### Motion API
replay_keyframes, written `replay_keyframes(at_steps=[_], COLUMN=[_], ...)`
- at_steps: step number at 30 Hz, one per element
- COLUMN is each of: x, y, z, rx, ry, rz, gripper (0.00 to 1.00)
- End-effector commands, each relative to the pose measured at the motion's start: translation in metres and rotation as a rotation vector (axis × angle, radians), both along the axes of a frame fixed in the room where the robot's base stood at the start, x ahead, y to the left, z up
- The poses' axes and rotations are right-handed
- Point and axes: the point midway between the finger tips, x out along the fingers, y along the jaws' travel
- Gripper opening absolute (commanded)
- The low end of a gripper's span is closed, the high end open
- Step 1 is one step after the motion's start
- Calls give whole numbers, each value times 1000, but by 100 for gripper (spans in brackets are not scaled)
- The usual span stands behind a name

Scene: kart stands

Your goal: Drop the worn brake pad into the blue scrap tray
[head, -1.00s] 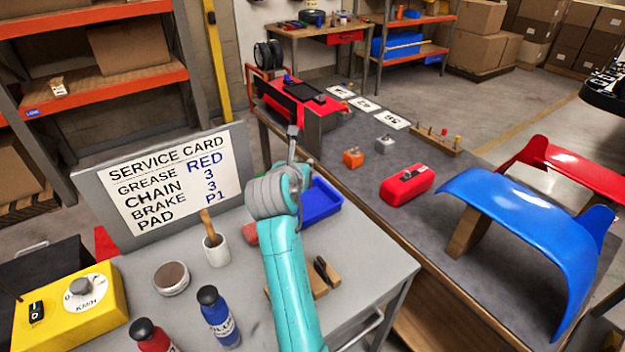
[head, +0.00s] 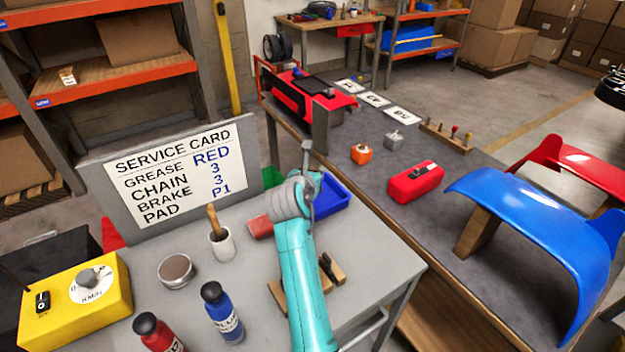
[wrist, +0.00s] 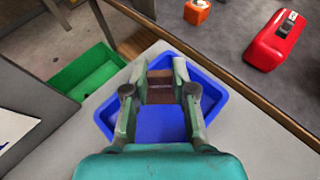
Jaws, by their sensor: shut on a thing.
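The blue scrap tray (head: 333,197) sits at the far right corner of the light grey table. In the wrist view the tray (wrist: 213,107) lies below my gripper (wrist: 158,88). My gripper is shut on a brown block, the worn brake pad (wrist: 160,94), which shows between the fingers above the tray. In the head view my gripper (head: 306,157) is over the tray's left side, and its wrist hides part of the tray. I cannot make out the pad in the head view.
A green bin (wrist: 88,75) stands beyond the table, left of the tray. A red-brown block (head: 260,226) and a cup with a brush (head: 222,244) stand left of my arm. The dark bench (head: 440,220) adjoins on the right.

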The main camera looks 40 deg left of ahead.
Motion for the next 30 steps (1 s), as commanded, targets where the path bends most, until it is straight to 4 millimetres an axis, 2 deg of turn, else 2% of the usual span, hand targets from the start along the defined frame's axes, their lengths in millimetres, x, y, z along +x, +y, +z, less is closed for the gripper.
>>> replay_keyframes(at_steps=[3,6,30], x=[0,0,0], y=[0,0,0], z=[-20,-26,-38], rx=[-2,0,0], ry=[1,0,-1], rz=[1,1,0], gripper=[0,0,0])
